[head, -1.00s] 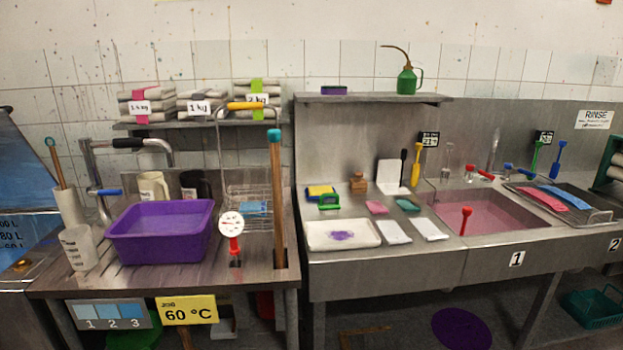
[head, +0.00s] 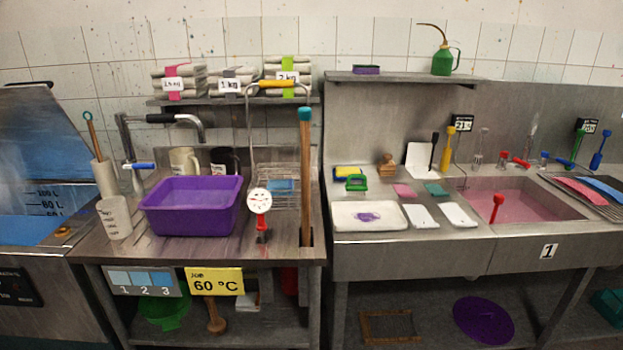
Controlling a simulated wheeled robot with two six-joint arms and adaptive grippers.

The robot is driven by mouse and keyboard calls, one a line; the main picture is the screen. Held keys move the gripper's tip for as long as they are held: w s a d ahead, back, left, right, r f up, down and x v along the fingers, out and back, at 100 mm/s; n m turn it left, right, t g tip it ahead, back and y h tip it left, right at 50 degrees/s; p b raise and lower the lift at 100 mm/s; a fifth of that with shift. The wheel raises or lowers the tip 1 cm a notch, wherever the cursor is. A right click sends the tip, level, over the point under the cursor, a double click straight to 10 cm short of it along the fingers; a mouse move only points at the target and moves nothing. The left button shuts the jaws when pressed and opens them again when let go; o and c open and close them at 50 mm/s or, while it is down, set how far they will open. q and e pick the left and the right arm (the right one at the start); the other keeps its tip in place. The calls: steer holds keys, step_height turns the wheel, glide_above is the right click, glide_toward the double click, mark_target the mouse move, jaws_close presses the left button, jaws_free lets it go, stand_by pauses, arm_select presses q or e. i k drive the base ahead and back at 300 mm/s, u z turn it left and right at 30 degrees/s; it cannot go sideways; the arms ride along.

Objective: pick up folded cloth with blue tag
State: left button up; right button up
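Stacks of folded pale cloth sit on the wall shelf at the upper left. One stack has a pink band (head: 178,82), the middle one has a white 1 kg label (head: 231,85), and the right one has a green band (head: 288,75). I cannot make out a blue tag on any of them. A blue piece (head: 283,186) shows in the wire rack (head: 264,200) on the left bench; I cannot tell what it is. Neither of my grippers is in view.
A purple tub (head: 190,212) stands on the left bench beside a dial thermometer (head: 259,202) and an upright stick (head: 305,170). A pink-filled sink (head: 530,207) and white tray (head: 369,217) are to the right. A steel tank (head: 35,270) stands at far left.

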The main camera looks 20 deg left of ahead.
mark_target(273, 184)
steer(key=k, duration=0.55)
steer(key=z, duration=0.3)
steer(key=i, duration=1.7)
steer(key=u, duration=0.9)
